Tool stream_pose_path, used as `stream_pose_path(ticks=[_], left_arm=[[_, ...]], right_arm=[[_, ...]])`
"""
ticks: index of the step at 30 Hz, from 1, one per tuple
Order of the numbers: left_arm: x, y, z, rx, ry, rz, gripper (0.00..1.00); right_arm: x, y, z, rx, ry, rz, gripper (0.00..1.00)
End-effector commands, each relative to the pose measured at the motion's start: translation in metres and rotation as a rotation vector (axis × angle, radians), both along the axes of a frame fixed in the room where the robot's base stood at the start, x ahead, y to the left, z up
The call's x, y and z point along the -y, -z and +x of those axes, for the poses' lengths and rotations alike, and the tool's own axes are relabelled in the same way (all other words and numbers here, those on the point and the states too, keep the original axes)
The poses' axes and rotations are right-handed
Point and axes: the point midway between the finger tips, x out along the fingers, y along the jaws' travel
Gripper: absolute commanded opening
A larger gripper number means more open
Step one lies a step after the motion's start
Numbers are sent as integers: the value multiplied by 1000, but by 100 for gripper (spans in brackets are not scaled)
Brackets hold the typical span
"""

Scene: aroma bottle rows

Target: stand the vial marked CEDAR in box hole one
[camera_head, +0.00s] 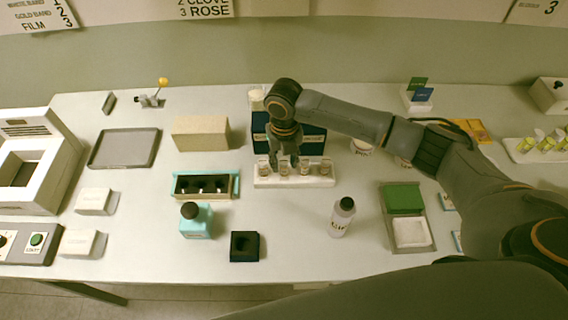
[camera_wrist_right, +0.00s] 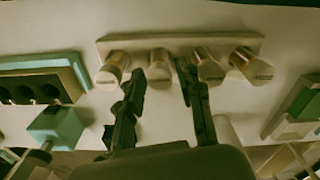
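A white rack (camera_head: 322,182) holds several small vials (camera_head: 305,168) with pale caps near the middle of the table; it also shows in the right wrist view (camera_wrist_right: 225,40). Their labels are too small to read, so I cannot tell which is CEDAR. My right gripper (camera_head: 284,164) points down at the rack's left half; in the wrist view its fingers (camera_wrist_right: 160,88) are apart, with one vial (camera_wrist_right: 159,66) showing between them. I cannot tell whether they touch it. The teal-edged box (camera_head: 236,188) with three dark holes stands left of the rack. My left gripper is out of view.
A teal bottle (camera_head: 196,222), a dark square block (camera_head: 244,247) and a white bottle (camera_head: 342,217) stand in front. A tan block (camera_head: 200,133) and a dark blue box (camera_head: 316,140) stand behind. A green-and-white tray (camera_head: 405,200) lies right. Bare table separates rack and box.

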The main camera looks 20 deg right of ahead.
Motion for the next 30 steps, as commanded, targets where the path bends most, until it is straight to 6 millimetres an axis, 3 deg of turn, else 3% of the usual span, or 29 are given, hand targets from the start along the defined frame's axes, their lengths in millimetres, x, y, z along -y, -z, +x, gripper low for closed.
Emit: stream_pose_path(ticks=[5, 11, 12, 17, 30], left_arm=[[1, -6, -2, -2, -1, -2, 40], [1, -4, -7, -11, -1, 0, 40], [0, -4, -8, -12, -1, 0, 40], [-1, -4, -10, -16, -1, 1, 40], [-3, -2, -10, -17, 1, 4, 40]], right_arm=[[1, 16, 0, 1, 1, 0, 36], [1, 19, 0, 2, 0, 0, 36], [1, 19, 0, 2, 0, 0, 34], [1, 18, 0, 2, 0, 0, 2], [0, 12, 1, 4, 0, 1, 2]])
